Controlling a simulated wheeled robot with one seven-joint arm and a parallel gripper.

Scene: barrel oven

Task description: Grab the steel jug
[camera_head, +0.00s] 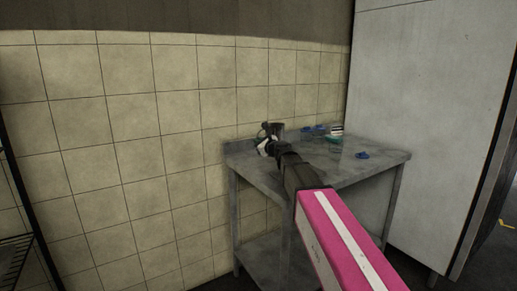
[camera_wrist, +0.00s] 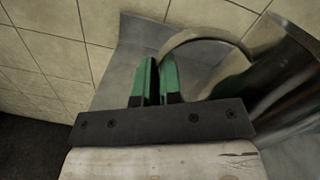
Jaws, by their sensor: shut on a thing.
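The steel jug (camera_wrist: 283,75) is large and shiny at the right of the wrist view, with a curved handle reaching left. My gripper (camera_wrist: 158,68) has its two green fingers close together at the handle, shut on it. The fingers hide part of the handle. In the head view the jug (camera_head: 276,129) is small and dark at the back left of the steel table (camera_head: 235,149). My gripper (camera_head: 265,146) is beside it there, partly hidden by my arm. I cannot tell whether the jug touches the table.
Blue items (camera_head: 362,155) and a clear glass (camera_head: 336,145) stand on the table to the right of the jug. A tiled wall (camera_head: 175,120) is close behind. A tall grey cabinet (camera_head: 430,110) stands at the right. The table's front right is mostly clear.

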